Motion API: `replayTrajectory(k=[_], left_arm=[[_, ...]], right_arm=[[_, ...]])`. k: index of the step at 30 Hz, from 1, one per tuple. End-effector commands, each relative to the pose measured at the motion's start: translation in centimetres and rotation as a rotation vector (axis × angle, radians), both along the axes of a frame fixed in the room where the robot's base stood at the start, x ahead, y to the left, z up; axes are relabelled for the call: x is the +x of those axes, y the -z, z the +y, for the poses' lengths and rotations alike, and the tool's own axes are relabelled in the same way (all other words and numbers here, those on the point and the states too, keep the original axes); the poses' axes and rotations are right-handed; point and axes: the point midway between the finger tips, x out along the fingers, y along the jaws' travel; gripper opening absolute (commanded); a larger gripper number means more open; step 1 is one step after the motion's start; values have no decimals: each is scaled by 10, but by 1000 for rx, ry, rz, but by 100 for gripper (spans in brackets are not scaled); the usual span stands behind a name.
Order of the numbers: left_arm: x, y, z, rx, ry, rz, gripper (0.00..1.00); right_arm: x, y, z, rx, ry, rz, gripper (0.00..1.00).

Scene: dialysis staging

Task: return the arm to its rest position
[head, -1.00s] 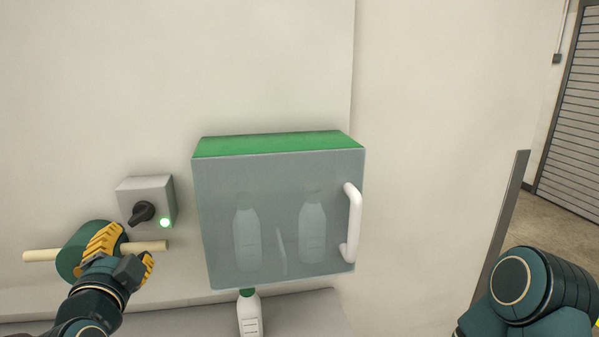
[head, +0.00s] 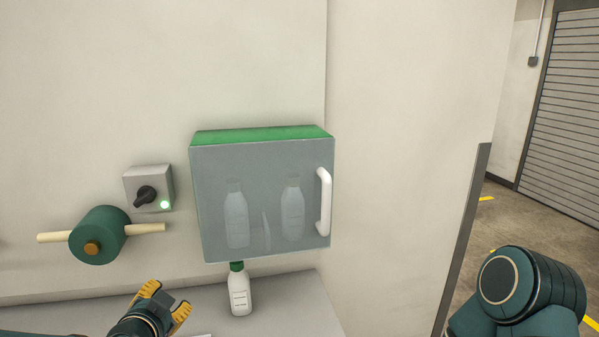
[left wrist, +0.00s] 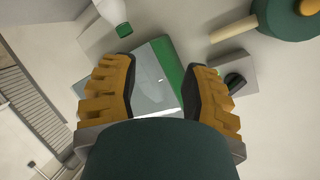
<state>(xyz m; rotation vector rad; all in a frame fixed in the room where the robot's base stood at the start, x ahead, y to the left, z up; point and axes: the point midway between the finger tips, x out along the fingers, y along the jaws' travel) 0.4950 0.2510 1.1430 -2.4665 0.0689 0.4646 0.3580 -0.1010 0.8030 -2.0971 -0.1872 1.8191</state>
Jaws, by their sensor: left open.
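My left gripper (head: 166,306) is low in the head view, above the grey counter and below the green valve. Its yellow-padded fingers are apart with nothing between them. In the left wrist view the open fingers (left wrist: 160,90) show large, with the wall cabinet in the background between them. My right arm shows at the lower right of the head view, but its gripper is out of view.
A green valve with a pale bar (head: 98,235) and a switch box (head: 149,189) with a lit green lamp are on the wall. A closed cabinet (head: 262,200) holds bottles. A white bottle (head: 240,290) stands on the counter (head: 295,300) beneath it.

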Motion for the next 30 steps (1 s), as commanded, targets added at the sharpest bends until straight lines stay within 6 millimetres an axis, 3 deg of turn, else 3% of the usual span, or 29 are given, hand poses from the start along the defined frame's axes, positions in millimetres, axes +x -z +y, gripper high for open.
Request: replayTrajectory(k=[1, 8, 12, 18, 24, 30], left_arm=[[3, 28, -11, -71, 10, 67, 46], [-10, 150, -61, -419, -30, 396, 46], [-39, 220, -93, -598, -108, 616, 46], [-94, 299, -129, -773, -267, 905, 46], [-131, 335, -146, -843, -388, 1059, 46], [-137, 340, -149, -854, -411, 1083, 46]], right_arm=[[0, 0, 0, 0, 0, 1, 0], [0, 0, 0, 0, 1, 1, 0], [0, 0, 0, 0, 0, 1, 0], [0, 0, 0, 0, 1, 1, 0], [0, 0, 0, 0, 0, 1, 0], [0, 0, 0, 0, 0, 1, 0]])
